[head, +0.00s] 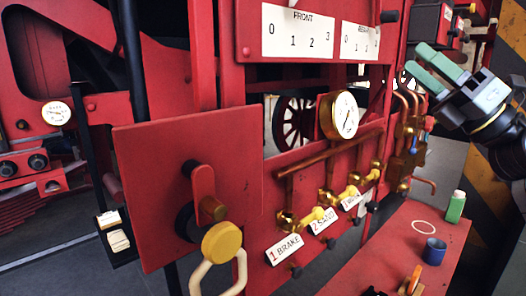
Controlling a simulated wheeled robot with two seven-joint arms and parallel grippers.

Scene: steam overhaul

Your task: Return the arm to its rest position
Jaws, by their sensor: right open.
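My right gripper (419,59) is at the upper right, with its arm coming in from the right edge. Its two green-padded fingers are spread apart with nothing between them. They point up and left, in front of the red panel's right side. My left gripper does not show in the head view.
A red bench (400,243) at lower right holds a green bottle (456,207), a blue cup (434,251), a pale ring and an orange-handled item. Ahead are a gauge (339,115), brass valves with labels (290,249), and a yellow disc (222,243) with a cream loop.

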